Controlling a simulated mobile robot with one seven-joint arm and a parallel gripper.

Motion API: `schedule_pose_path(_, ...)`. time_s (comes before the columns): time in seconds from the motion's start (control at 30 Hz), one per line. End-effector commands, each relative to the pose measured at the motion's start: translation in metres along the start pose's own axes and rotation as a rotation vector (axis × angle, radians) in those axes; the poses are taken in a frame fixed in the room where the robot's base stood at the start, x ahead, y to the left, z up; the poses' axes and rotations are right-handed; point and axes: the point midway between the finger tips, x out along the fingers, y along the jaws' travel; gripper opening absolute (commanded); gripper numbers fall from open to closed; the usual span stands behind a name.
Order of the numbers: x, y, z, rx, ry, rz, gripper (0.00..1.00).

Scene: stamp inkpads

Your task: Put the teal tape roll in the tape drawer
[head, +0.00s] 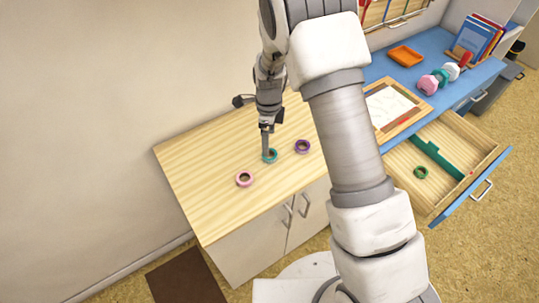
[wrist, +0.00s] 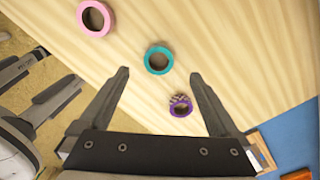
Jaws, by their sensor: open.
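The teal tape roll (head: 274,158) lies flat on the pale wooden cabinet top, and it also shows in the wrist view (wrist: 158,72). My gripper (head: 266,154) points down right by the teal roll in the head view and partly covers it. In the wrist view my gripper (wrist: 160,73) has its fingers spread with nothing held; the teal roll shows just beyond the fingertips. I cannot tell the exact height gap. The open drawer (head: 403,166) at the right has a blue front, a green divider (head: 437,156) and a green tape roll (head: 421,178) inside.
A pink roll (head: 245,187) and a purple roll (head: 303,152) lie on either side of the teal one. The blue desk (head: 440,45) carries a framed paper (head: 390,107), an orange tray (head: 405,55) and books. My arm hides part of the middle.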

Motion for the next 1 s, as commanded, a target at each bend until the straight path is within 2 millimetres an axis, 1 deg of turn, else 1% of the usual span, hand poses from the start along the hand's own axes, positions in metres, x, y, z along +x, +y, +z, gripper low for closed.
schedule_pose_path(0.03,0.007,0.0,0.0,0.0,0.001,0.002,0.97)
schedule_pose_path(0.27,0.021,0.001,-0.001,-0.001,0.001,0.002,0.97)
schedule_pose_path(0.5,0.055,0.002,-0.003,-0.001,0.001,0.002,0.97)
schedule_pose_path(0.57,0.061,0.002,-0.003,-0.001,0.0,0.001,0.97)
schedule_pose_path(0.7,0.066,0.002,-0.002,-0.001,-0.001,-0.001,0.97)
schedule_pose_path(0.87,0.066,0.002,-0.002,-0.001,-0.001,-0.001,0.97)
schedule_pose_path(0.93,0.066,0.002,-0.002,-0.001,-0.001,-0.001,0.89)
schedule_pose_path(1.0,0.066,0.002,-0.002,-0.001,-0.001,-0.001,0.76)
